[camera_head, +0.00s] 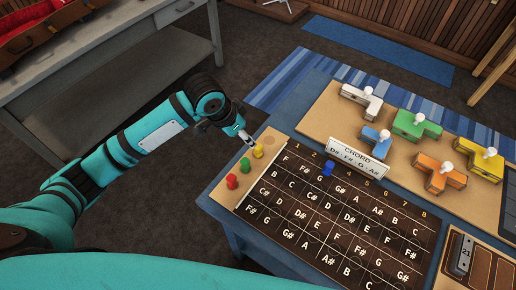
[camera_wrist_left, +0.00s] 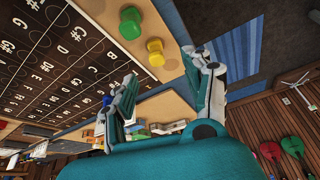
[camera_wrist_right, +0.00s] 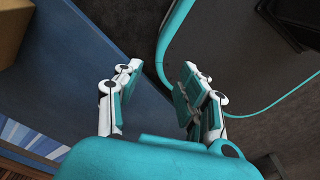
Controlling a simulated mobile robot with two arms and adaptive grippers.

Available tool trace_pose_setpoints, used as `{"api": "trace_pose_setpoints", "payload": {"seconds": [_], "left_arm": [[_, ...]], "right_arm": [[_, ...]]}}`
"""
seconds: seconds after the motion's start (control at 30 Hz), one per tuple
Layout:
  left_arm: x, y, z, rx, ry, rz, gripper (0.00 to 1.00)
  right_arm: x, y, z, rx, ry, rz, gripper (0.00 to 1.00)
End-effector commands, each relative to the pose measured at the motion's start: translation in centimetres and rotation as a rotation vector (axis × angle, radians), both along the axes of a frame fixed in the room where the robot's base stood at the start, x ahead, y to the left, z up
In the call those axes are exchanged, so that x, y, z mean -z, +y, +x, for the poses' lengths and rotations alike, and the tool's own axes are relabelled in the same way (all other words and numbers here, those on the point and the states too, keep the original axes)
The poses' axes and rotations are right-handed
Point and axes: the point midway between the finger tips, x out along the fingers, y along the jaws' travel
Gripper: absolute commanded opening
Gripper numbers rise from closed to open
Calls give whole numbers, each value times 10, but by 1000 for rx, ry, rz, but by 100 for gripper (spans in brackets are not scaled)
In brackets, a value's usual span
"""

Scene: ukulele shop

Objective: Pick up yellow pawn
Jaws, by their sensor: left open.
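The yellow pawn (camera_head: 258,150) stands upright on the tan strip at the board's left side, at the far end of a row with the green pawn (camera_head: 245,166) and the red pawn (camera_head: 232,181). My left gripper (camera_head: 244,135) is just left of the yellow pawn in the head view. In the left wrist view the left gripper (camera_wrist_left: 163,68) is open, and the yellow pawn (camera_wrist_left: 155,50) shows just past the gap between its fingertips; I cannot tell if they touch. My right gripper (camera_wrist_right: 158,72) is open and empty in the right wrist view, outside the head view.
The lettered board (camera_head: 330,215) covers the table's middle, with a blue pawn (camera_head: 328,169) on it. A CHORD card (camera_head: 357,158) stands behind it. Several coloured blocks with white knobs, such as the green one (camera_head: 416,126), sit at the back right. A grey bench (camera_head: 110,60) stands at the left.

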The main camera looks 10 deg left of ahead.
Motion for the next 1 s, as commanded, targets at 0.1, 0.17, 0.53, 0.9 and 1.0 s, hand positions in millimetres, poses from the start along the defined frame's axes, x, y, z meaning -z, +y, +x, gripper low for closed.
{"api": "trace_pose_setpoints", "payload": {"seconds": [0.1, 0.17, 0.53, 0.9, 1.0], "left_arm": [[22, -7, 6, 1, 4, 0, 51], [30, -9, 9, 0, 4, -1, 51], [58, -23, 21, 1, 4, 0, 51], [89, -32, 31, 2, 0, 1, 51], [89, -32, 31, 2, 0, 1, 51]], "right_arm": [[-3, -2, 1, -2, -1, -3, 40], [-4, -6, 1, -2, -1, -6, 40], [-12, -17, 1, 0, -1, -20, 40], [-15, -16, 0, 1, 0, -19, 40], [-15, -15, 0, 1, 0, -17, 40]]}}
